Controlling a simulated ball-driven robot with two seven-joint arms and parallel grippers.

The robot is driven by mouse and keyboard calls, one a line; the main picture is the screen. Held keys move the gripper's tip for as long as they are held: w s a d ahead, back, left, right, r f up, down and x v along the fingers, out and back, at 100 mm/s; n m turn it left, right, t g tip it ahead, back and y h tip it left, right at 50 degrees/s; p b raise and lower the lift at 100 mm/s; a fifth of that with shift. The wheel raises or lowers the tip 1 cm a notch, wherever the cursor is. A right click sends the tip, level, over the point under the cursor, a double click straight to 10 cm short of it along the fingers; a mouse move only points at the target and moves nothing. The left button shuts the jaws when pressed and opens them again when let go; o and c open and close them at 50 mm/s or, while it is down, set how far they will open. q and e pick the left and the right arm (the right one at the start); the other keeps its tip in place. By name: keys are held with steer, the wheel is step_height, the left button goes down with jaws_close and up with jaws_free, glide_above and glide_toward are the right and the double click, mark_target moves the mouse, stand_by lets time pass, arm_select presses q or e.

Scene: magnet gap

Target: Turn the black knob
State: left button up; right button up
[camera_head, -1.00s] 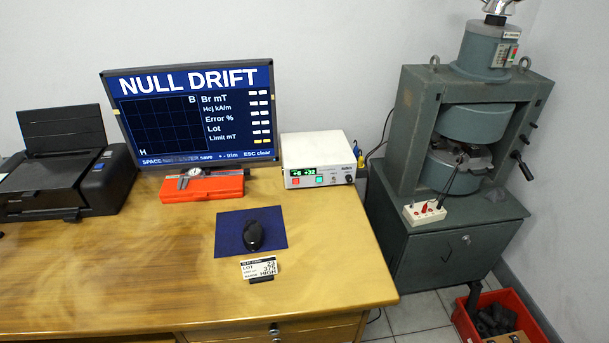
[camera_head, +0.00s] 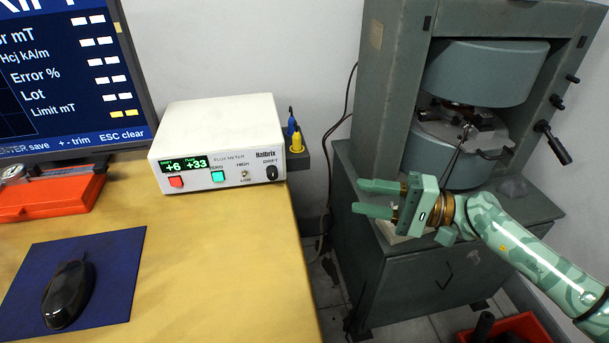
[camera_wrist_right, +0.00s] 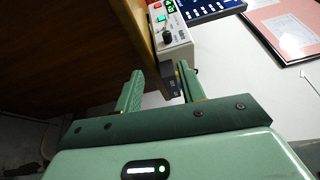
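The black knob (camera_head: 271,173) sits at the right end of the front panel of the white flux meter (camera_head: 225,187), under the label DRIFT. The meter stands at the back right of the desk. The knob also shows in the right wrist view (camera_wrist_right: 167,38), beyond the fingers. My right gripper (camera_head: 361,198) is open and empty, right of the meter and clear of the knob, its fingers pointing left. In the wrist view its two fingers (camera_wrist_right: 157,75) stand apart with nothing between them. My left gripper is not in view.
A small holder with blue and yellow-handled tools (camera_head: 295,139) is at the meter's right side, between knob and gripper. The grey-green magnet machine (camera_head: 392,135) stands behind my right arm. A mouse (camera_head: 68,293) lies on a blue mat (camera_head: 113,290). The desk (camera_head: 220,270) before the meter is clear.

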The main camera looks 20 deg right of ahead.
steer(key=r, duration=0.1)
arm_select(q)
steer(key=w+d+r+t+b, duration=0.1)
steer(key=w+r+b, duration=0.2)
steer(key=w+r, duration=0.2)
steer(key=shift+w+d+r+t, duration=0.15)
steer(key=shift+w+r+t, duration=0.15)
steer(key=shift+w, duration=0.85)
arm_select(e)
glide_toward(276, 176)
steer(key=x, duration=0.9)
steer(key=shift+w+a, duration=0.1)
jaws_close()
